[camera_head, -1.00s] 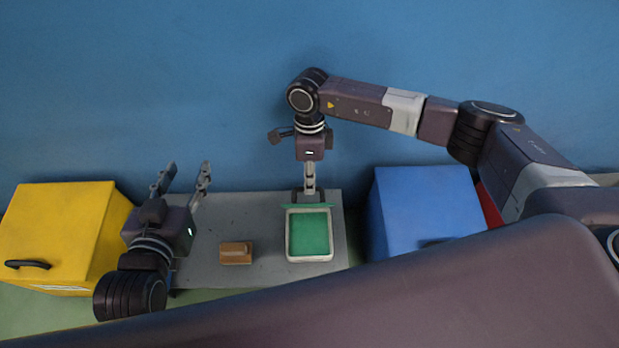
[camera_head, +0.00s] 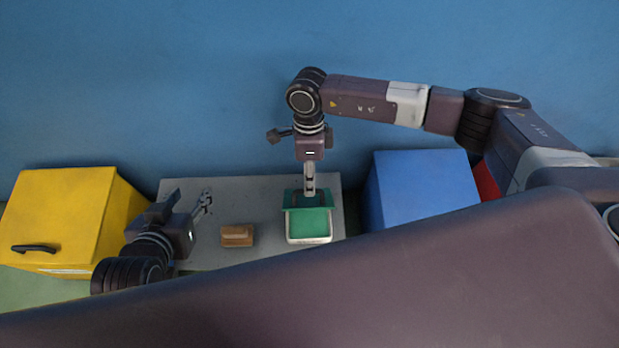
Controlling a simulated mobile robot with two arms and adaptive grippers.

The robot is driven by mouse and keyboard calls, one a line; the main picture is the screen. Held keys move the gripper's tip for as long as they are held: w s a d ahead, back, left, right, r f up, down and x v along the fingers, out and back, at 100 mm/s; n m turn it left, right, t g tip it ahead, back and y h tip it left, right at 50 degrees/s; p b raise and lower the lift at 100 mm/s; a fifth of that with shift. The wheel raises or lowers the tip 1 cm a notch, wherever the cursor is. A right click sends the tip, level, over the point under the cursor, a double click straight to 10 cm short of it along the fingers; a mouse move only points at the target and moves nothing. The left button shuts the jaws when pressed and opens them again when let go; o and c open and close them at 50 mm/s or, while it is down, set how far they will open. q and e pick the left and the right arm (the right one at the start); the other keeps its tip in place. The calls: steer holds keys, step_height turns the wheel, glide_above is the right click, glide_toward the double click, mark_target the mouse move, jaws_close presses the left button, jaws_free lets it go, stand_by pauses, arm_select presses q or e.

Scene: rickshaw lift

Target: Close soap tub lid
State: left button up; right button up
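The soap tub (camera_head: 310,239) is a white-rimmed box with a green inside, standing on the grey table. Its green lid (camera_head: 293,197) is at the tub's back edge, tilted up and leaning partly forward over the tub. My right gripper (camera_head: 309,192) points down at the lid from behind and overlaps it in the picture. Its fingers are seen nearly edge-on, so their opening and any contact are unclear. My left gripper (camera_head: 189,199) is open and empty over the table's left part, away from the tub.
A brown block-like object (camera_head: 237,236) lies on the grey table (camera_head: 252,188) left of the tub. A yellow box (camera_head: 60,215) stands at the left, a blue box (camera_head: 420,190) at the right, with part of a red one behind it. A blue wall is behind.

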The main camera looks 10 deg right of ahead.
steer(key=v, duration=1.1)
steer(key=shift+r, duration=0.35)
steer(key=shift+c, duration=0.3)
steer(key=shift+n, duration=0.3)
steer(key=c, duration=0.5)
steer(key=shift+f+n, duration=0.1)
steer(key=shift+n, duration=0.5)
jaws_close()
arm_select(q)
steer(key=s+a+f+g+y+p, duration=0.1)
steer(key=s+a+f+g, duration=0.1)
steer(key=s+f+g, duration=0.35)
steer(key=w+d+r+t+h+b, duration=0.1)
steer(key=w+d+r+t, duration=0.1)
steer(key=w+r+t, duration=0.4)
steer(key=shift+w+d+r, duration=0.25)
steer(key=shift+w+r, duration=0.1)
steer(key=shift+w, duration=0.05)
arm_select(e)
step_height(320, 180, down, 12)
steer(key=s+a+n, duration=0.1)
steer(key=n, duration=1.5)
steer(key=shift+s+r, duration=0.25)
steer(key=shift+s, duration=0.15)
